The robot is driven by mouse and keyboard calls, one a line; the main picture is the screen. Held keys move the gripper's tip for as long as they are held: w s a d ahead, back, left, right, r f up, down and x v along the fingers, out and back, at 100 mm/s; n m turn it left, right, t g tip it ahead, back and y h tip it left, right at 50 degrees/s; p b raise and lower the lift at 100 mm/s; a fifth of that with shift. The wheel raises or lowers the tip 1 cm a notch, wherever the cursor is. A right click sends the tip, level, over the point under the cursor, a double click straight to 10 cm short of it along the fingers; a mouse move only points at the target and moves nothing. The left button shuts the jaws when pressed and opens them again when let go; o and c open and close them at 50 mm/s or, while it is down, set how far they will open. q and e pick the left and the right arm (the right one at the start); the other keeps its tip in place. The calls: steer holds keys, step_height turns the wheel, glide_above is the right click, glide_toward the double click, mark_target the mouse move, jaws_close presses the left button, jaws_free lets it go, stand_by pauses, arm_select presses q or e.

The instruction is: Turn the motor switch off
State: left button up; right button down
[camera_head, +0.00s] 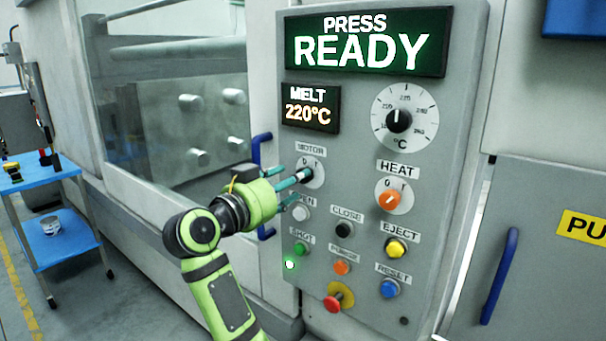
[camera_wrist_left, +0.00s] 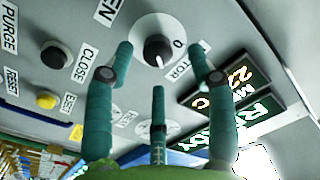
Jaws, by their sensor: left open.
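The motor switch is a black knob on a white round plate (camera_head: 317,172) under the MOTOR label, at the upper left of the grey control panel. In the left wrist view the motor switch (camera_wrist_left: 157,48) faces the hand, with a white mark on the knob and a 0 printed beside it. I cannot tell its exact setting. My left gripper (camera_head: 292,183) is at the panel, its teal fingers apart. In the wrist view the left gripper (camera_wrist_left: 158,64) is open, with fingers spread either side of the knob; contact is unclear. My right gripper is out of view.
An orange HEAT knob (camera_head: 389,199), a temperature dial (camera_head: 402,119) and several push buttons, including a red-and-yellow one (camera_head: 337,299), surround the switch. Lit displays read PRESS READY (camera_head: 366,42) and MELT 220°C (camera_head: 309,107). A blue handle (camera_head: 262,149) is left of the panel.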

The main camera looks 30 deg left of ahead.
arm_select(q)
steer(key=w, duration=0.2)
steer(key=shift+w+d+p, duration=0.2)
steer(key=shift+w+p, duration=0.1)
steer(key=shift+w, duration=0.05)
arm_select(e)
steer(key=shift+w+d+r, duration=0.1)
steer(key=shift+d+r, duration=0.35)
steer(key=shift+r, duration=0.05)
arm_select(q)
jaws_close()
